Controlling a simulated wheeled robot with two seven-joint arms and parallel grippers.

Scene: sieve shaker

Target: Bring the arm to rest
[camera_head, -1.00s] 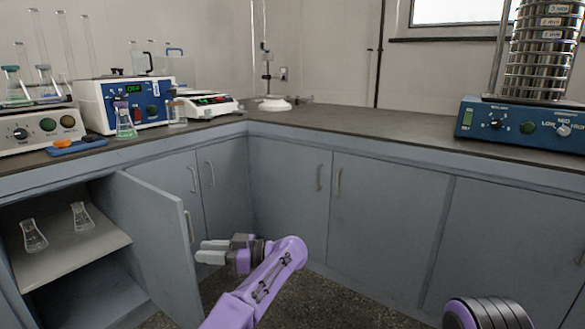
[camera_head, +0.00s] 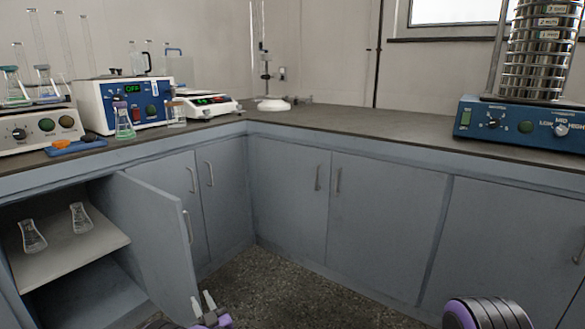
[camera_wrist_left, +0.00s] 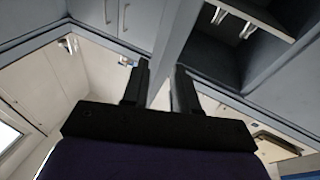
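My left gripper (camera_head: 203,299) is low in the head view, above the speckled floor and just right of the open cabinet door (camera_head: 160,235). Its two fingertips point upward in the picture with a gap between them. In the left wrist view the two dark fingers (camera_wrist_left: 160,88) stand apart with nothing between them, so it is open and empty. Part of my right arm (camera_head: 488,313) shows at the bottom right, but its gripper is out of view.
The open cabinet holds two glass flasks (camera_head: 33,236) on its shelf. The worktop (camera_head: 370,121) carries a blue sieve shaker (camera_head: 520,125) with stacked sieves, a blue-and-white instrument (camera_head: 125,103) and a balance (camera_head: 208,105). The floor (camera_head: 290,290) between cabinets is clear.

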